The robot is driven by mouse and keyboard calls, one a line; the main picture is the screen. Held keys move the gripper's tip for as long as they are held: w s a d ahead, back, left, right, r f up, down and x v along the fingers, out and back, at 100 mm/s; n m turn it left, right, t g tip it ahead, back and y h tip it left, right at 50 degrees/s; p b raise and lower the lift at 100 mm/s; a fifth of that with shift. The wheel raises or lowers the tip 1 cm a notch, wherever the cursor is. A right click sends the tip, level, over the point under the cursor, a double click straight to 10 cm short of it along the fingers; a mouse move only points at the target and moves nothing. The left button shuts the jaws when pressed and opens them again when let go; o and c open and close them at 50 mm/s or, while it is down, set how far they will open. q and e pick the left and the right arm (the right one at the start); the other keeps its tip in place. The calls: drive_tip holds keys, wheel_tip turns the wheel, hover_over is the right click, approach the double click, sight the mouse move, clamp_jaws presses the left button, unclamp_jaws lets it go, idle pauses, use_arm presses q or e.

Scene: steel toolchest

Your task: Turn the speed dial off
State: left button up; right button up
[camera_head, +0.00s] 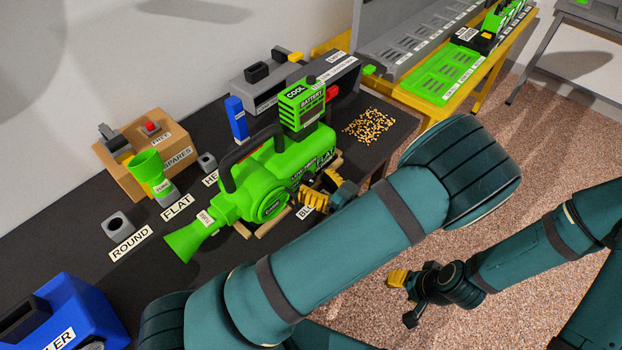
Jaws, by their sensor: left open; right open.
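A green blower (250,183) with a black handle lies on the dark bench, its flared nozzle toward the lower left. A round disc shows on its near side. I cannot make out the speed dial for certain; it may be hidden by my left gripper. My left gripper (321,190), with yellow fingers, is open at the blower's near right side. I cannot tell whether it touches the blower. My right gripper (399,290) is open and empty over the speckled floor, away from the bench. A green battery (302,105) labelled COOL stands by the blower's back end.
My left arm crosses the foreground and hides the bench's front edge. A cardboard box (167,148), a green cup-like nozzle (151,171), a blue box (62,320) and a heap of pellets (369,126) are on the bench. A yellow-framed table (490,70) stands at the upper right.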

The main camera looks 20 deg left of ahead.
idle(0.3)
use_arm(q)
clamp_jaws()
drive_tip(key=shift+n, duration=0.4)
drive_tip(key=n, duration=0.2)
drive_tip(key=shift+n+b, duration=0.3)
drive_tip(key=shift+b, duration=0.1)
drive_tip(key=shift+n+b, duration=0.45)
drive_tip(key=shift+n, duration=1.45)
